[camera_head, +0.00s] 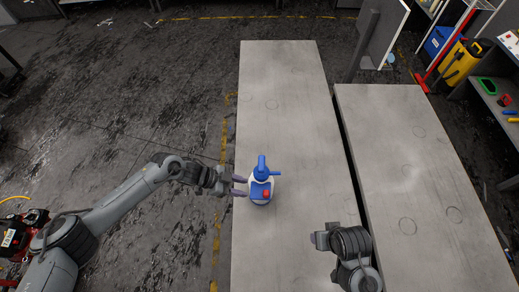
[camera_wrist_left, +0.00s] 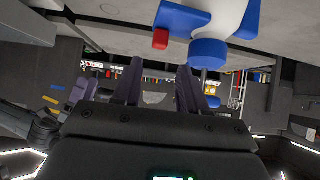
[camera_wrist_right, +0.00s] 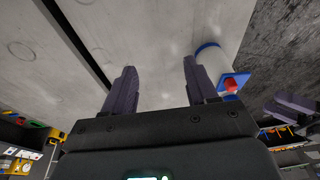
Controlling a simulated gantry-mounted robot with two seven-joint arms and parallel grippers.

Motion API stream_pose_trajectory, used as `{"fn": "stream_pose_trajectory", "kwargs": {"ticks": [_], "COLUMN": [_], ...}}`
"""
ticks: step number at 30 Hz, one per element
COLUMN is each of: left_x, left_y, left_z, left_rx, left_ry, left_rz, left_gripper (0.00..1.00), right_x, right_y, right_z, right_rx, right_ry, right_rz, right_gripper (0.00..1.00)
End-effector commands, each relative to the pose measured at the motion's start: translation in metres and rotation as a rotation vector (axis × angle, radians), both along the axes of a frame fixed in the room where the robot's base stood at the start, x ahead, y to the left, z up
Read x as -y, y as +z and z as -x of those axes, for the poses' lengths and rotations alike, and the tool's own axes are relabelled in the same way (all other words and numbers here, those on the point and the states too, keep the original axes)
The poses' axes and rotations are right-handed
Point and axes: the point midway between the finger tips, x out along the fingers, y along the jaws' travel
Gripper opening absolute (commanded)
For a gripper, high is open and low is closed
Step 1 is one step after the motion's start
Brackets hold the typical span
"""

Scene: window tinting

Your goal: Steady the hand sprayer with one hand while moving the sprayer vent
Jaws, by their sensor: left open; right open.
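The hand sprayer (camera_head: 261,198), white with blue parts and a small red part, stands on the grey table top. A blue handle or nozzle piece sticks out to its right. My left gripper (camera_head: 240,186) is open at the sprayer's left side, its tips close to it; contact cannot be told. In the left wrist view the sprayer (camera_wrist_left: 208,52) shows above the fingers, its red part (camera_wrist_left: 160,39) to the left. My right gripper (camera_head: 318,240) is open and empty, to the sprayer's lower right. The right wrist view shows the sprayer (camera_wrist_right: 213,62) beyond its right finger. Which part is the vent is unclear.
The table (camera_head: 285,110) is otherwise bare. A narrow dark gap separates it from a second grey table (camera_head: 400,140) on the right, also clear. Shelves with tools and a yellow container (camera_head: 459,62) stand at the upper right.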

Motion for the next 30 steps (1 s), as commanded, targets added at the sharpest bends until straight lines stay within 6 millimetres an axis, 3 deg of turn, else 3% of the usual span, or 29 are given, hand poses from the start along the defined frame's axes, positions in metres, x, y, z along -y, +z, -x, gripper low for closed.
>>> {"fn": "stream_pose_trajectory", "kwargs": {"ticks": [1,8,15,21,30], "left_x": [0.0,0.0,0.0,0.0,0.0], "left_y": [0.0,0.0,0.0,0.0,0.0], "left_z": [0.0,0.0,0.0,0.0,0.0], "left_rx": [0.0,0.0,0.0,0.0,0.0], "left_ry": [0.0,0.0,0.0,0.0,0.0], "left_rz": [0.0,0.0,0.0,0.001,0.0], "left_gripper": [0.43,0.43,0.43,0.43,0.43], "right_x": [-0.009,-0.056,-0.113,-0.154,-0.187], "right_y": [-0.005,-0.014,0.008,0.042,0.081], "right_z": [-0.021,-0.102,-0.179,-0.224,-0.253], "right_rx": [-0.01,-0.087,-0.16,-0.207,-0.241], "right_ry": [-0.016,-0.067,-0.091,-0.096,-0.105], "right_rz": [-0.014,-0.059,-0.068,-0.039,0.015], "right_gripper": [0.57,0.57,0.57,0.57,0.57]}}
